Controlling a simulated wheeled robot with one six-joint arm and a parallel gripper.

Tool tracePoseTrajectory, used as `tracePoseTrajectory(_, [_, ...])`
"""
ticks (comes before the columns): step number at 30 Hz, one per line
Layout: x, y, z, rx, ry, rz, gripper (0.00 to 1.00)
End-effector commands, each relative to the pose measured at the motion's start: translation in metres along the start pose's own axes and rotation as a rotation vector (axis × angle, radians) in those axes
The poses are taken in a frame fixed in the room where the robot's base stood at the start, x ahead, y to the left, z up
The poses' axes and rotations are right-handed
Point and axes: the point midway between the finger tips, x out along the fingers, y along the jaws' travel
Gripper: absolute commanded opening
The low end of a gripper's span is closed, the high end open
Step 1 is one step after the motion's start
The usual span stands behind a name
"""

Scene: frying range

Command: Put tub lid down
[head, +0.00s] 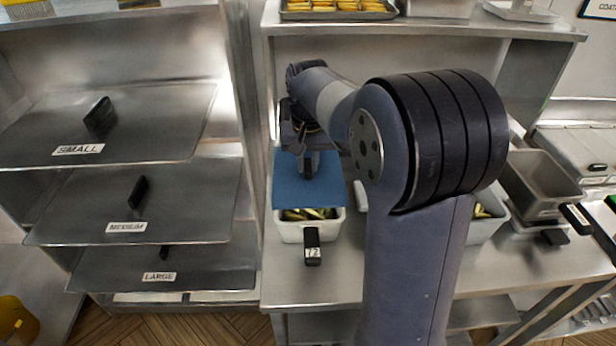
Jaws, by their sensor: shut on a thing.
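A flat blue tub lid (290,190) is held in my gripper (308,168), which points down and is shut on it near its middle. The lid sits over the back part of a white tub (322,233) on the steel counter. The tub's front part is uncovered and shows pale green and yellow pieces inside. A black handle tagged 72 is on the tub's front. I cannot tell whether the lid touches the tub's rim. My arm hides much of the counter to the right.
Another tub (488,228) is partly hidden behind my arm. Steel pans (540,180) stand at right. A tray of yellow food (335,15) is on the upper shelf.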

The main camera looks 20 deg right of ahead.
Motion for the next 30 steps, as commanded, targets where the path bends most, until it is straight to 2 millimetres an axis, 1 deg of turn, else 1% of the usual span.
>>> tracePoseTrajectory(4, [0.023,0.000,0.004,0.000,-0.005,0.001,0.00])
tracePoseTrajectory(9, [0.041,0.000,0.006,0.000,-0.003,0.001,0.00])
tracePoseTrajectory(17, [0.043,0.000,0.005,0.000,0.000,0.000,0.00])
tracePoseTrajectory(22, [0.049,0.000,0.006,0.000,-0.001,0.000,0.00])
tracePoseTrajectory(23, [0.047,0.000,0.006,0.000,-0.001,0.000,0.20])
tracePoseTrajectory(30, [0.047,0.000,0.006,0.000,-0.001,0.000,0.39])
